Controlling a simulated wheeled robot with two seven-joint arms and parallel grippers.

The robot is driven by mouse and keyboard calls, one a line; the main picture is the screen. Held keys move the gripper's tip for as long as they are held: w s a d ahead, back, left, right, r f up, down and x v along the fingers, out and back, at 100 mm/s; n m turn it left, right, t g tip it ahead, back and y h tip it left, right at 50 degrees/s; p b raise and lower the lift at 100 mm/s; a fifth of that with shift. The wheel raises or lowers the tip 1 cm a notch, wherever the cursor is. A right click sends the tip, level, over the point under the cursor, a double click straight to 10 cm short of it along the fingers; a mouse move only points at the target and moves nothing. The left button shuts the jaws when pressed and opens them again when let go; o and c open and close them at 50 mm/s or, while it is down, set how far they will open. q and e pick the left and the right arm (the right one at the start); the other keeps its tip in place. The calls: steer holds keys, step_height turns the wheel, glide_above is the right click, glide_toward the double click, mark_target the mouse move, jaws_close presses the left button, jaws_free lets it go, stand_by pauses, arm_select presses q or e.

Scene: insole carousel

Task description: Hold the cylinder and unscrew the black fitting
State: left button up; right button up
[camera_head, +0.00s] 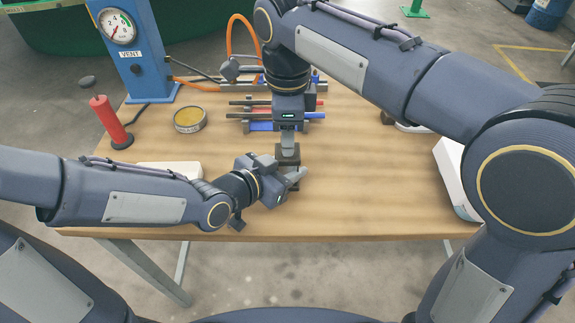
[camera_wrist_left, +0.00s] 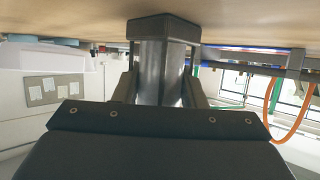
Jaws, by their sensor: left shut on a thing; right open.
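A grey cylinder (camera_wrist_left: 164,72) shows in the left wrist view between the fingers of my left gripper (camera_wrist_left: 160,90). That view is upside down, and a dark, wider angular end (camera_wrist_left: 163,27) of the piece faces the tabletop. In the head view my left gripper (camera_head: 297,175) is shut on the cylinder over the middle of the table; the cylinder is mostly hidden there. My right gripper (camera_head: 288,143) points down directly above and behind it, open. A dark block (camera_head: 288,156) shows at its fingertips; I cannot tell whether this is the black fitting.
A rack of red and blue rods (camera_head: 262,126) stands behind the grippers. A yellow-topped tin (camera_head: 189,119), a red cylinder on a base (camera_head: 108,120) and a blue gauge column (camera_head: 135,60) are at left. A white box (camera_head: 455,178) is at right.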

jaws_close()
steer(key=n, duration=0.4)
steer(key=shift+n, duration=0.3)
steer(key=n, duration=1.5)
steer(key=shift+n, duration=0.4)
steer(key=n, duration=0.3)
steer(key=shift+n, duration=0.3)
steer(key=n, duration=0.6)
steer(key=shift+r+n, duration=0.1)
steer(key=shift+n, duration=0.3)
steer(key=n, duration=0.6)
steer(key=shift+n, duration=0.3)
steer(key=n, duration=1)
steer(key=shift+r+n, duration=0.1)
steer(key=shift+n, duration=0.3)
